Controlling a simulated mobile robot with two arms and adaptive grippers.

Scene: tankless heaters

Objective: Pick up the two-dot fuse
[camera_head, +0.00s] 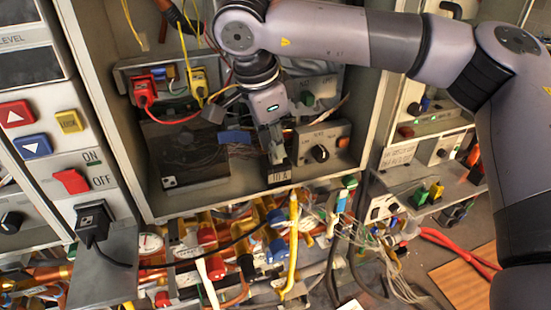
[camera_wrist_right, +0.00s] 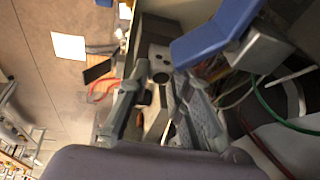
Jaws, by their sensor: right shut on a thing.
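My right gripper (camera_head: 276,155) reaches down into the open grey cabinet, its fingers closed on a small dark fuse (camera_head: 279,174) with a pale marking at its lower end. The marking is too small to read surely. In the right wrist view, my gripper's fingers (camera_wrist_right: 158,88) stand on either side of a pale block with dark round dots (camera_wrist_right: 160,58), which I take to be the fuse. The fingers hide part of it. A dark panel (camera_head: 190,150) left of the gripper carries a small white label with dots at its lower left. My left gripper is not seen.
A grey box with a black knob (camera_head: 320,152) stands just right of the gripper. A blue piece (camera_head: 234,137) is close on its left. Red (camera_head: 145,92) and yellow (camera_head: 198,84) plugs with cables sit higher left. Dense pipes and wires lie below the cabinet's front edge.

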